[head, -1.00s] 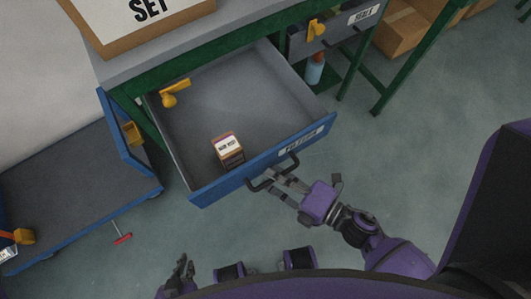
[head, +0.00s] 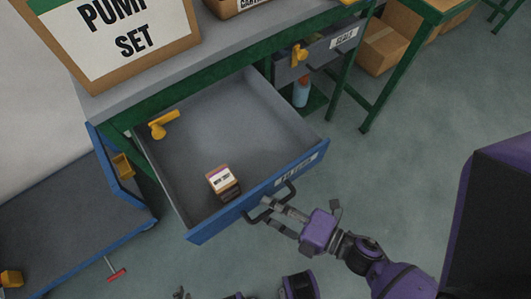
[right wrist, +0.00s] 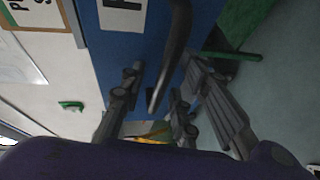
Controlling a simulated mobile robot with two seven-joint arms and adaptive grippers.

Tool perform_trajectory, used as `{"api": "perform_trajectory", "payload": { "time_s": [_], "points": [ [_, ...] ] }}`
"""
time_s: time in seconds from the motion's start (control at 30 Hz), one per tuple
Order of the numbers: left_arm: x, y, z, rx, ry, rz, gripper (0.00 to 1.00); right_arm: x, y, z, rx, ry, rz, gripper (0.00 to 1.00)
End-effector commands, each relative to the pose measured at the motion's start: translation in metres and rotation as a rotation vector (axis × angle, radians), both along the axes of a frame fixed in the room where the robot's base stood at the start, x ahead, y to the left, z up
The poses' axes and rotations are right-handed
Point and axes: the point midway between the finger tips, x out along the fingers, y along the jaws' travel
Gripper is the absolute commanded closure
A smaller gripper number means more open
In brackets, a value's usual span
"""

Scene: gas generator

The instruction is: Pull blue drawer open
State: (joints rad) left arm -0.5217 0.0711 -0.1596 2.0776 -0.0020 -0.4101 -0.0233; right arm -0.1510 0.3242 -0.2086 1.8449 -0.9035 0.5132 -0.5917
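The blue drawer (head: 228,213) is pulled well out of the green-framed workbench, its grey inside showing. Its dark bar handle (head: 272,205) is on the front panel, and it also shows in the right wrist view (right wrist: 176,52). My right gripper (head: 264,209) is at the handle, its fingers apart. In the right wrist view my right gripper (right wrist: 160,68) has one finger on each side of the handle, with gaps between. A small labelled box (head: 222,181) and a yellow valve-like part (head: 163,124) lie in the drawer. Only a tip of my left gripper (head: 181,293) shows at the bottom edge.
A blue cart (head: 70,215) stands left of the drawer. A grey drawer (head: 322,52) with a yellow part is at the bench's right, above a blue bottle (head: 301,91). The floor right of the drawer is clear.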

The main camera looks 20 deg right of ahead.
Motion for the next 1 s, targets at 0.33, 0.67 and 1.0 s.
{"api": "perform_trajectory", "payload": {
  "time_s": [0.33, 0.67, 1.0],
  "points": [
    [0.0, 0.0, 0.0, -0.001, 0.0, 0.001, 1.0, -0.026, -0.021, 0.004, -0.004, 0.007, -0.002, 0.71],
    [0.0, 0.0, 0.0, 0.0, 0.001, 0.001, 1.0, -0.075, -0.064, 0.017, -0.002, 0.005, -0.002, 0.71],
    [0.0, 0.0, 0.0, 0.001, 0.001, 0.001, 1.0, -0.091, -0.078, 0.022, -0.001, 0.002, 0.0, 0.71]
  ]
}}
